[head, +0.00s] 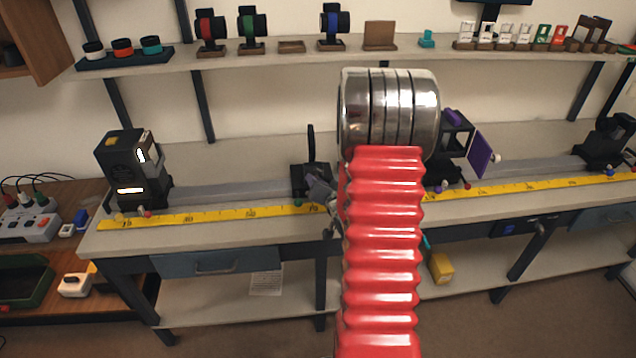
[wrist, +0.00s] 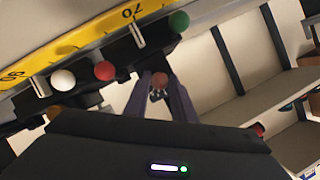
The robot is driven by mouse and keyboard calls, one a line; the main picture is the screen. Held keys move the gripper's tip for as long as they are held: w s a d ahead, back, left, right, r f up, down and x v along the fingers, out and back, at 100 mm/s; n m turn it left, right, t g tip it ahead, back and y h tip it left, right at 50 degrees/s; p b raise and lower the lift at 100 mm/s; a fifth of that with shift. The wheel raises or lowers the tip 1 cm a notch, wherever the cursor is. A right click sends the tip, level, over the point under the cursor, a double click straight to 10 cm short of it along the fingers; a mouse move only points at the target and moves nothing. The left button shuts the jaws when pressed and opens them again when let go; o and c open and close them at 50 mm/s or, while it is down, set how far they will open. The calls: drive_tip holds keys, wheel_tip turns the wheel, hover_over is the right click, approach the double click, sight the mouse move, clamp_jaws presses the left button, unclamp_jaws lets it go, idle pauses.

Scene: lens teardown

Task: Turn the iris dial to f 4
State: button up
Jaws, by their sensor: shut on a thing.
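In the head view, my gripper (head: 328,198) is at the front of a dark mount (head: 309,178) on the bench rail, just left of my red arm. The dial itself cannot be made out there, and my arm hides part of the area.
White (wrist: 63,80), red (wrist: 104,70) and green (wrist: 179,21) knobs lie close by along the yellow ruler (wrist: 85,37). A black lamp housing (head: 131,165) stands at the rail's left, and a purple-panelled holder (head: 478,152) stands right of my arm. The bench's front edge is close.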

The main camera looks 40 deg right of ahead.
drive_tip(key=shift+s+d+f+m+t+y, duration=0.1)
drive_tip(key=shift+s+f+m+t+y, duration=0.2)
drive_tip(key=shift+m, duration=0.5)
drive_tip(key=o, duration=1.1)
drive_tip(key=shift+w+r, duration=0.15)
drive_tip(key=shift+c, duration=0.2)
